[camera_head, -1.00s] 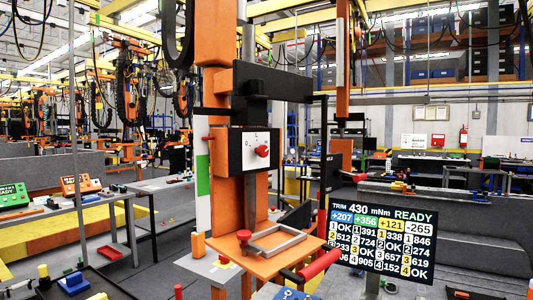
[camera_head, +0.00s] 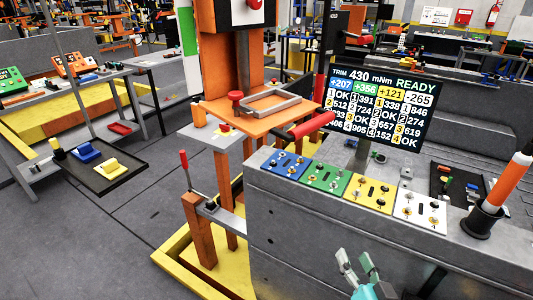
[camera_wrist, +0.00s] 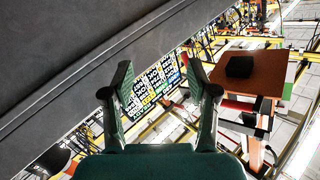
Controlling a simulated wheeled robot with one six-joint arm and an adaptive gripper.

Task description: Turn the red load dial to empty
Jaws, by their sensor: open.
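The red load dial (camera_head: 255,3) sits on a white-faced panel (camera_head: 233,14) with a dark frame, on an orange post at the top of the head view. The top edge cuts off the dial and its markings, so its setting cannot be read now. My gripper (camera_head: 358,265) is at the bottom of the head view, low and to the right of the dial, well apart from it. Its two fingers are spread with nothing between them. The wrist view shows the same open, empty fingers (camera_wrist: 160,76). I cannot make out the dial in the wrist view.
Below the panel is an orange shelf (camera_head: 263,122) with a red knob (camera_head: 236,101) and a grey frame. A grey bench with blue, green, yellow and white plates (camera_head: 420,209) lies between my gripper and the post. A display (camera_head: 381,105) stands behind it.

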